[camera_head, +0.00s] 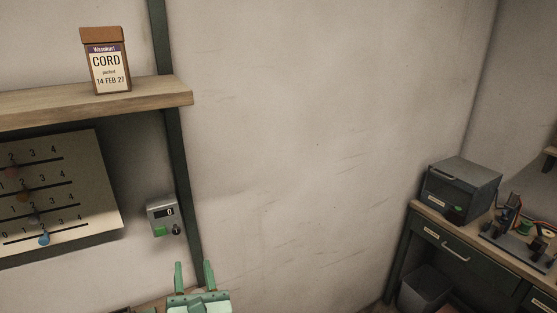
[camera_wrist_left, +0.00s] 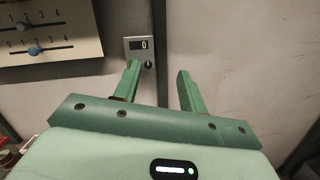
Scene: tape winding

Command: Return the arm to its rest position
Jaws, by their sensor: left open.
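My left gripper (camera_head: 194,275) is at the bottom of the head view, its two green fingers pointing up and spread apart with nothing between them. It also shows in the left wrist view (camera_wrist_left: 158,84), open and empty, in front of the pale wall. In the head view it sits below a small grey counter box (camera_head: 163,216) that reads 0. My right gripper is in neither view.
At the right, a desk (camera_head: 440,238) bears a dark grey box (camera_head: 462,188). A bin (camera_head: 424,291) stands under it. The middle wall is bare.

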